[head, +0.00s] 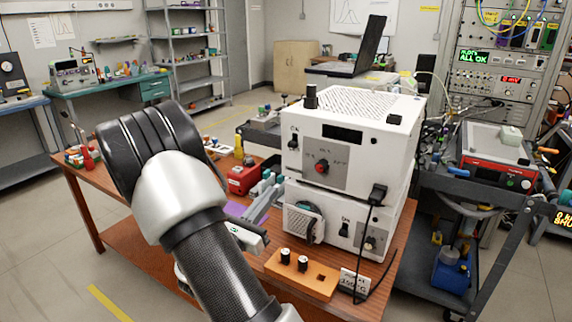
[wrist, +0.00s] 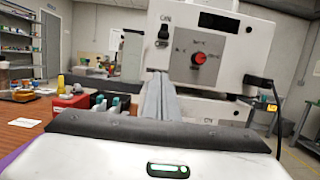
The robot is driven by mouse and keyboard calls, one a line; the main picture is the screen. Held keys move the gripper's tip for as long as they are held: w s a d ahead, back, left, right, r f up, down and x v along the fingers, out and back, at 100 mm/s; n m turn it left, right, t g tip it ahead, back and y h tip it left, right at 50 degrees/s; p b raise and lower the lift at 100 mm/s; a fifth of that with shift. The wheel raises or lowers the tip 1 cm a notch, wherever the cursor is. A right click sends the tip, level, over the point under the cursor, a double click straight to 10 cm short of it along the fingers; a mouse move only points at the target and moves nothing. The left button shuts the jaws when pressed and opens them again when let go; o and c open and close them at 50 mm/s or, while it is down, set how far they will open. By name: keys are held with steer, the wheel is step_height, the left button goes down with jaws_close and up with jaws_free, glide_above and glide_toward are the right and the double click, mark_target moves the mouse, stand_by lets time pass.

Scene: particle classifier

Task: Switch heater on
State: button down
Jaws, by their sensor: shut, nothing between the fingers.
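Two white instrument boxes are stacked on the wooden table. The upper box (head: 385,140) has a dark display (head: 342,134), a red knob (head: 321,166) on a grey panel and a black rocker switch (head: 293,140) marked ON at its left. The wrist view also shows the red knob (wrist: 199,58) and this switch (wrist: 163,38). The lower box (head: 330,206) has another black switch (head: 344,229) marked ON. I cannot tell which box is the heater. My gripper (head: 276,184) is shut and empty, left of the boxes' front. In the wrist view its fingers (wrist: 158,78) point towards the upper box, below its switch.
An orange block (head: 303,272) with black vials and a small sign (head: 353,282) stand at the table's front. A black plug and cable (head: 377,196) hang at the boxes' right front. A red box (head: 243,180) lies behind my gripper. A dark cart (head: 440,189) stands at right.

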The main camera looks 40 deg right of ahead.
mark_target(292, 144)
steer(key=x, duration=0.5)
steer(key=b+x, duration=0.1)
steer(key=x, duration=0.4)
steer(key=shift+s+d, duration=0.15)
steer(key=shift+s, duration=0.05)
step_height(292, 144, up, 3)
steer(key=shift+f, duration=0.15)
steer(key=shift+w+r, duration=0.1)
steer(key=shift+r, duration=0.55)
steer(key=shift+r, duration=0.1)
step_height(292, 144, up, 3)
steer(key=shift+f+p, duration=0.1)
steer(key=shift+p, duration=1.05)
